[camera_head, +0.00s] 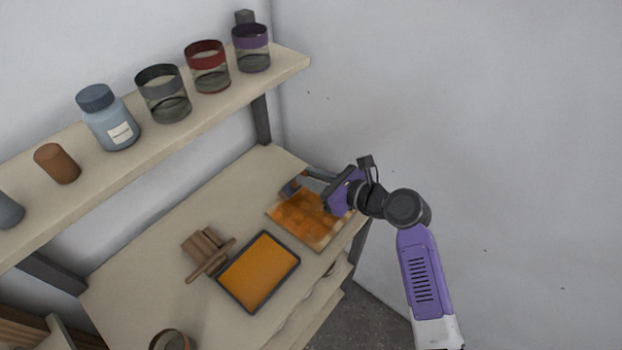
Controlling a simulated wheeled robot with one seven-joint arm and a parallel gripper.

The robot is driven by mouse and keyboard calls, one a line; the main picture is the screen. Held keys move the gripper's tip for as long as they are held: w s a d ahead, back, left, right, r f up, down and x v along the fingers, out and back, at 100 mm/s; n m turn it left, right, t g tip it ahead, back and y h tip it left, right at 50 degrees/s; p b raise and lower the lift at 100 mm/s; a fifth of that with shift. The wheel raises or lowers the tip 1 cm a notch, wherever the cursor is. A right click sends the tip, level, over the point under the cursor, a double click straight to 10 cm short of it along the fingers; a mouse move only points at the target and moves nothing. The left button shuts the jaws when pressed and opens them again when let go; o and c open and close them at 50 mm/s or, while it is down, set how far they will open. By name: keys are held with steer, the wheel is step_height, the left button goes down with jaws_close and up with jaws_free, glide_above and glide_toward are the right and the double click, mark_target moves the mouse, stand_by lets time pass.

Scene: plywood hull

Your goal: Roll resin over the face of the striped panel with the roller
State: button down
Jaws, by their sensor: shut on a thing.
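The panel (301,219) lies flat near the far right end of the bench. Its face is covered with patches of orange, with paler and darker areas between them. My gripper (318,178) is over the panel's far right side and is shut on the roller (291,186), whose head shows at the panel's far left edge. I cannot tell whether the roller head touches the panel. My gripper's purple body hides part of the panel's right side. A dark-rimmed tray (259,270) of orange resin lies nearer on the bench.
A brown wooden rack (207,252) stands left of the tray. A round container (172,340) is at the bottom edge. A shelf (290,62) with several jars and bottles hangs above the bench (150,262).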

step_height(320, 180, up, 5)
steer(key=shift+r, duration=0.1)
stand_by(0.4)
steer(key=c, duration=2)
jaws_free()
steer(key=shift+c, duration=0.2)
jaws_close()
